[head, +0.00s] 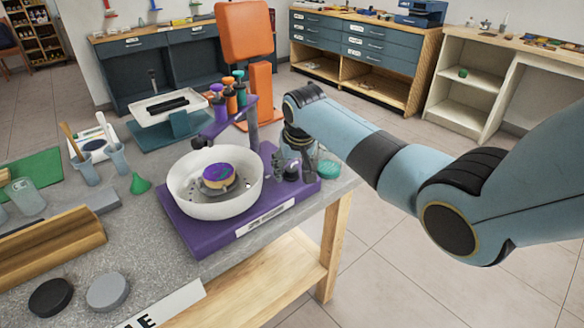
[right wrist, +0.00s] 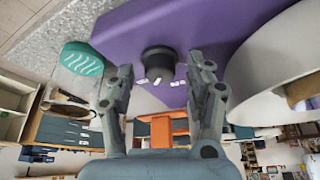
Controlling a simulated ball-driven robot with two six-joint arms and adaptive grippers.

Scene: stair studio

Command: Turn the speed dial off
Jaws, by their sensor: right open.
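The speed dial is a black round knob (right wrist: 158,60) with small white marks beside it, on the purple base (right wrist: 130,28) of the machine. In the head view the dial (head: 292,175) is at the base's right end, partly hidden by my gripper. My right gripper (head: 284,163) points down over that end. In the right wrist view my right gripper (right wrist: 162,78) is open, with one finger to each side of the dial and gaps between. Nothing is held. I cannot tell whether a finger touches the dial. My left gripper is not in view.
A white bowl (head: 185,199) holding a purple-topped piece (head: 218,174) stands on the base beside the dial.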

